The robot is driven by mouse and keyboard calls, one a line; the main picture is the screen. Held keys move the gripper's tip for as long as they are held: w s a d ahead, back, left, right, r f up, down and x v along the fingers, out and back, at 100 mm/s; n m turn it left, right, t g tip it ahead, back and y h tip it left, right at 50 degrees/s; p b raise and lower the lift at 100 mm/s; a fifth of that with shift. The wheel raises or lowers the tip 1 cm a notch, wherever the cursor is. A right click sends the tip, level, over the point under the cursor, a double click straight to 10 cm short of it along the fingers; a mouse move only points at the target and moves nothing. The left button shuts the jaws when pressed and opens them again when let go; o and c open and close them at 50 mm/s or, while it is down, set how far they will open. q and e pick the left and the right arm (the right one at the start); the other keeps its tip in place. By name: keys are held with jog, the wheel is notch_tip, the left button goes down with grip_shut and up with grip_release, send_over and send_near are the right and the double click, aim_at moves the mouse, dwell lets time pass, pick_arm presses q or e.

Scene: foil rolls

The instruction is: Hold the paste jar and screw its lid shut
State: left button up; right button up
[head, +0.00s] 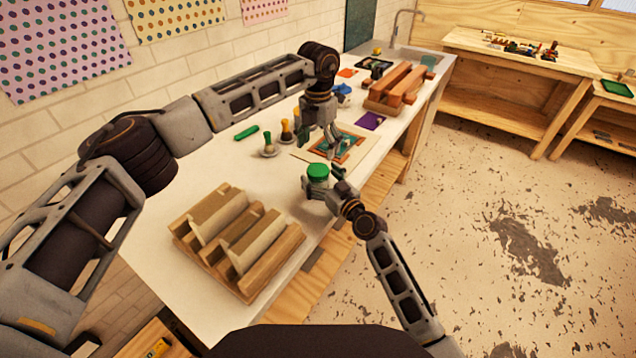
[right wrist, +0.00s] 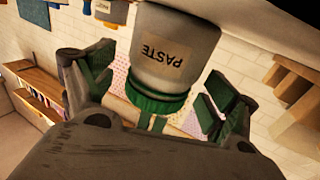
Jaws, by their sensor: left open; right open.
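The paste jar (right wrist: 175,45) is grey-white with a "PASTE" label, which reads upside down in the right wrist view. Its green lid (head: 317,170) sits on top in the head view, near the table's right edge; the lid also shows in the right wrist view (right wrist: 158,106). I cannot tell how tightly the lid sits. My right gripper (head: 324,182) is open, with a finger on each side of the jar's lid end and gaps visible. My left gripper (head: 326,140) is open and empty, pointing down over a framed picture beyond the jar.
A wooden slotted rack (head: 238,245) stands on the near table. The framed picture (head: 340,147), a green stick (head: 247,132), small bottles and a purple card (head: 371,120) lie farther along. A wooden rack with reddish blocks (head: 398,88) is at the back. White tabletop (head: 215,172) is clear between.

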grip_shut()
pick_arm(q)
jog(key=n, duration=0.6)
jog(key=shift+d+r, duration=0.1)
jog(key=shift+d, duration=0.2)
jog(key=n, duration=0.6)
jog(key=shift+d, duration=0.15)
jog(key=n, duration=1.5)
jog(key=shift+a, duration=0.2)
jog(key=shift+a+n, duration=0.2)
jog(key=shift+n, duration=2.1)
